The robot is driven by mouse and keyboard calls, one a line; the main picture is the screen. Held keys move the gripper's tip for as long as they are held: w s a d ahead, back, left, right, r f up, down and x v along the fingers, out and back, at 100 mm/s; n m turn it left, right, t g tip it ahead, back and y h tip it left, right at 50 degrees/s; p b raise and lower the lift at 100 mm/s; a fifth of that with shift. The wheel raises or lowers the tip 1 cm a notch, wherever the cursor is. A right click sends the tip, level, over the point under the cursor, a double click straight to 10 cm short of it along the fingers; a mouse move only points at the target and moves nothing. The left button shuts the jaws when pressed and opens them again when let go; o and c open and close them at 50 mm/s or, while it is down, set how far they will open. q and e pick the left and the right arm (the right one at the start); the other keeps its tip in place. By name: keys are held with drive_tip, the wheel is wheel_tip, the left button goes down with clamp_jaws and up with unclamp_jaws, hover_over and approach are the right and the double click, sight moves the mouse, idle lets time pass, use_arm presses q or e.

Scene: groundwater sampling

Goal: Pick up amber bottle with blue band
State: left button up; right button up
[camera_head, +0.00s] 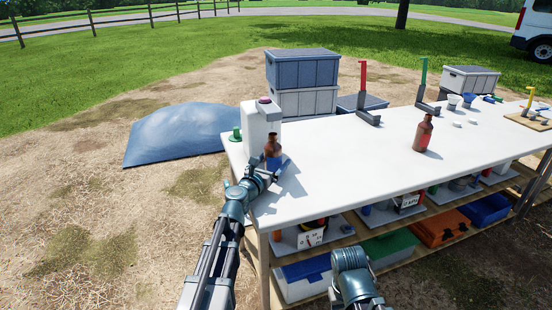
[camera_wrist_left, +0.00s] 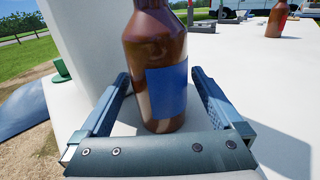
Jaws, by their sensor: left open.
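The amber bottle with a blue band (camera_head: 272,150) stands upright on the near left end of the white table (camera_head: 330,165), beside a white box-shaped unit. In the left wrist view the bottle (camera_wrist_left: 156,60) stands between the fingers of my left gripper (camera_wrist_left: 160,92), with its blue band (camera_wrist_left: 167,90) facing the camera. The fingers are open, with a gap visible on each side of the bottle. In the head view my left gripper (camera_head: 260,174) is at the table's left edge, just in front of the bottle. My right arm shows at the bottom; its fingers cannot be made out.
The white unit (camera_head: 262,128) stands close behind the bottle. A second brown bottle with a red band (camera_head: 423,133) stands farther right. Red (camera_head: 364,85) and green (camera_head: 423,75) posts stand along the back edge. The tabletop between the two bottles is clear.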

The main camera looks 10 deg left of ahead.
use_arm(q)
clamp_jaws()
idle(0.5)
drive_tip(key=shift+r, duration=0.25)
use_arm(e)
drive_tip(key=shift+r, duration=0.25)
